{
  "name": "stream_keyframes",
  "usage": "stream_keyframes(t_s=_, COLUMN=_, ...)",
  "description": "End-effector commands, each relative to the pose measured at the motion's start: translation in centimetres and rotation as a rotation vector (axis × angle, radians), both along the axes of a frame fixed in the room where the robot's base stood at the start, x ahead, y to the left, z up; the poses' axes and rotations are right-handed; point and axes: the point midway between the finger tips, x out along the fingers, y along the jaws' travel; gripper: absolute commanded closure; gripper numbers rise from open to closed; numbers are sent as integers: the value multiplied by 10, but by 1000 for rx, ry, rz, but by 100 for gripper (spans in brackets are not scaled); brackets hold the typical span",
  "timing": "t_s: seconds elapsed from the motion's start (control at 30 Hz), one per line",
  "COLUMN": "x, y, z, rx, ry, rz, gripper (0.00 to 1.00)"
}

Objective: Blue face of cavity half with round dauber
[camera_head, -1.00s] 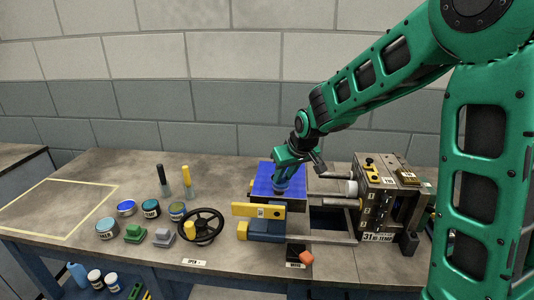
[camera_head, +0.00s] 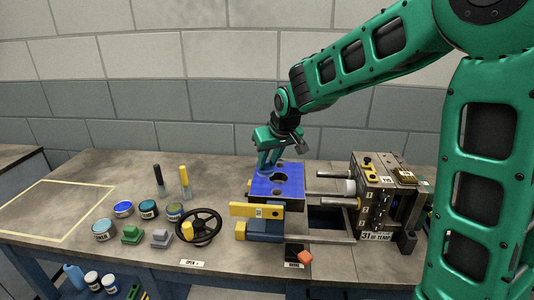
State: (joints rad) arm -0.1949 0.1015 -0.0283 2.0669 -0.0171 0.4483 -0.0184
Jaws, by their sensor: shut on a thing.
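The cavity half (camera_head: 292,205) sits mid-bench with its top face (camera_head: 292,182) coloured blue. Dark round recesses show in that face. My gripper (camera_head: 267,165) is over the left back part of the blue face, shut on the round dauber. The dauber (camera_head: 264,175) is small and partly hidden by the fingers, and its lower end is at or just above the face; I cannot tell whether it touches. An open tin with blue inside (camera_head: 123,209) stands at the left among other tins.
The other mould half (camera_head: 372,205), marked 31, stands right, joined by guide bars (camera_head: 330,175). A yellow and blue clamp (camera_head: 265,228) and a black handwheel (camera_head: 205,238) are in front. Tins and pads crowd the left. The yellow-outlined area (camera_head: 50,237) is empty.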

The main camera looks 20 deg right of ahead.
Motion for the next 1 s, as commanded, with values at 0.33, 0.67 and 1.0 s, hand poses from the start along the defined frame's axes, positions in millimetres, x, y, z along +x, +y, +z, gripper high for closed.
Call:
stream_keyframes(t_s=0.33, x=0, y=0, z=28, rx=0, ry=-1, rz=0, gripper=100)
stream_keyframes(t_s=0.67, x=0, y=0, z=29, rx=0, ry=0, rz=0, gripper=100)
stream_keyframes(t_s=1.0, x=0, y=0, z=29, rx=0, ry=0, rz=0, gripper=100)
